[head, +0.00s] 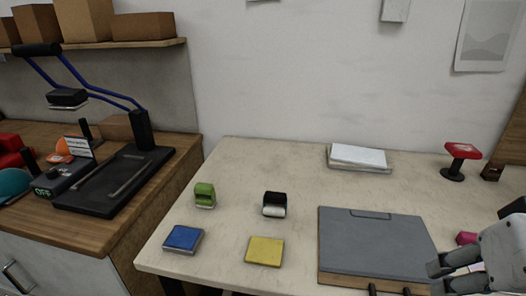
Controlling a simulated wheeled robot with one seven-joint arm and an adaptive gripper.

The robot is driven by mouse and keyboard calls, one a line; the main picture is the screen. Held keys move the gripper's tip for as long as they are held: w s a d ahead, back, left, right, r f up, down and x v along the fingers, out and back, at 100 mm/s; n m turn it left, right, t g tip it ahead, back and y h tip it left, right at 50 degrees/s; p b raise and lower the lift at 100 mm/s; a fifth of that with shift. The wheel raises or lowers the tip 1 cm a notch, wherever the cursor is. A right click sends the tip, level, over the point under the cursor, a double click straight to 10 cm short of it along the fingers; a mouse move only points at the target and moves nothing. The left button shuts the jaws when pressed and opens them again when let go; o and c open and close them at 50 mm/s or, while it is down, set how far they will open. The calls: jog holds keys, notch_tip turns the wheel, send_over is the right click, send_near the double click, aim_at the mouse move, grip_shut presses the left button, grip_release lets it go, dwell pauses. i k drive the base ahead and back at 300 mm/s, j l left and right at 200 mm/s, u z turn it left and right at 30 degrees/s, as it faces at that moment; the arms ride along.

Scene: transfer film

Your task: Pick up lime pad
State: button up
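A lime-green, block-like thing (205,195) stands on the pale table, left of its middle; its shape looks more like a small stamp than a flat pad. A flat blue pad (183,238) lies in front of it to the left. A flat yellow pad (265,251) lies in front of it to the right. My gripper (435,278) is at the lower right edge of the view, over the right front of the table and far from these things. Its two grey fingers look apart, with nothing seen between them.
A black and white stamp-like thing (275,204) stands right of the lime-green one. Behind are a white paper stack (357,157) and a red-topped stand (461,160). A heat press (115,180) stands on the left counter.

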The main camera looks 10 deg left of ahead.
aim_at(205, 196)
jog(key=i+j, duration=0.1)
jog(key=j, duration=0.25)
jog(key=i+j, duration=0.15)
jog(key=j, duration=0.2)
jog(key=i+j, duration=0.1)
jog(key=j, duration=0.25)
jog(key=i+j, duration=0.1)
jog(key=j, duration=0.25)
jog(key=i+j, duration=0.1)
jog(key=j, duration=0.25)
